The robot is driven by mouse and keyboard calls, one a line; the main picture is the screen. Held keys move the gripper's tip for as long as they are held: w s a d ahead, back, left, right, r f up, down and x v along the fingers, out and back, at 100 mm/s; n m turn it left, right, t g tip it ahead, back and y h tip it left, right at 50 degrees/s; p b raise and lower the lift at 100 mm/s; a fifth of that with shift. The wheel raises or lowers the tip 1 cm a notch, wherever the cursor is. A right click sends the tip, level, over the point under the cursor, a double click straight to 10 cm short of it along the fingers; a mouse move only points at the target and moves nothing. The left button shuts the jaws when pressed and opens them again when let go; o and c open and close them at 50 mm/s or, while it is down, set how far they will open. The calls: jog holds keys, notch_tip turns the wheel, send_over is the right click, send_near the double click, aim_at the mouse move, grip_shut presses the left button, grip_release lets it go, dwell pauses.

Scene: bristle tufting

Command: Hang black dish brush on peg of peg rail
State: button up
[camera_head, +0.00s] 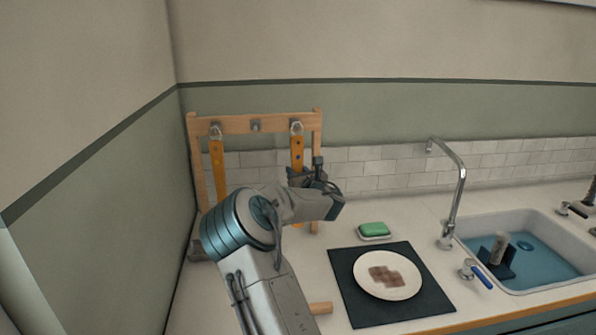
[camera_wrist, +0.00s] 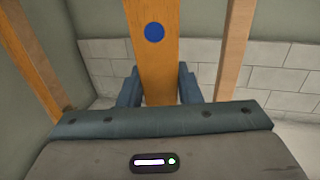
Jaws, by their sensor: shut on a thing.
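The wooden peg rail (camera_head: 240,124) stands against the back wall on two posts, with a peg showing bare in the middle (camera_head: 256,126). My gripper (camera_wrist: 160,92) is shut on a flat orange-wood brush handle (camera_wrist: 152,60) with a blue dot. In the head view this handle (camera_head: 297,152) stands upright, with its pale loop at the right peg (camera_head: 297,127); I cannot tell whether the loop bears on the peg. Its head is hidden, so its bristle colour does not show. Another orange-handled brush (camera_head: 217,165) hangs at the left peg.
A green sponge (camera_head: 373,229) sits behind a dark mat (camera_head: 344,273) with a stained plate (camera_head: 360,283). A tap (camera_head: 461,195) and a sink (camera_head: 460,222) with water and a dark object are at right. A wooden stick end (camera_head: 321,308) shows beside my arm.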

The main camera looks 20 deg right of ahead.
jog(key=shift+w+d+p, duration=0.15)
jog(key=shift+w+p, duration=0.25)
jog(key=shift+w, duration=0.2)
jog(key=shift+w+d+f+b, duration=0.1)
jog(key=shift+w+f+b, duration=0.3)
jog(key=shift+b, duration=0.1)
jog(key=shift+w, duration=0.15)
jog(key=shift+d+b, duration=0.1)
jog(key=shift+b, duration=0.2)
jog(key=o, duration=1.1)
jog(key=shift+s+b, duration=2.4)
jog(key=shift+s, duration=1.1)
